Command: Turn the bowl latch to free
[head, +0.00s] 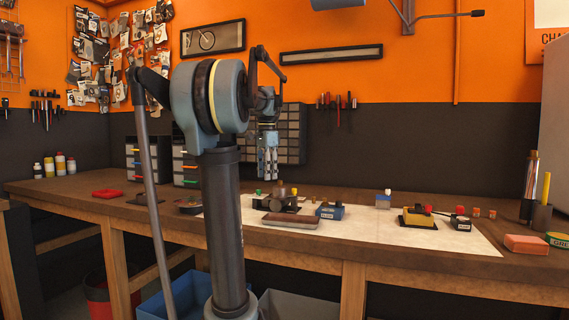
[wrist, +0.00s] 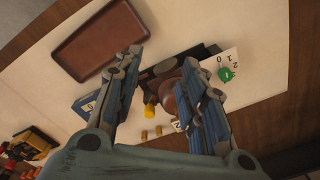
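A dark assembly with a rounded brown body (head: 283,190) sits on the pale mat on the workbench. In the wrist view, this brown body (wrist: 184,100) lies partly behind my right-hand finger, with a black block (wrist: 160,73), a yellow knob (wrist: 151,110) and small brass pieces beside it. A green knob (wrist: 225,73) sits on a white numbered plate. I cannot tell which part is the bowl latch. My gripper (head: 268,174) hangs fingers-down above the bench near the assembly. In the wrist view, my gripper (wrist: 160,62) has its fingers spread, with nothing held between them.
A brown tray (head: 291,220) lies in front of the assembly. A blue block (head: 330,211) stands right of it, and a yellow-and-black item (head: 418,217) farther right. Drawer cabinets (head: 142,160) stand at the back left. The mat (head: 375,233) has bare room at its front right.

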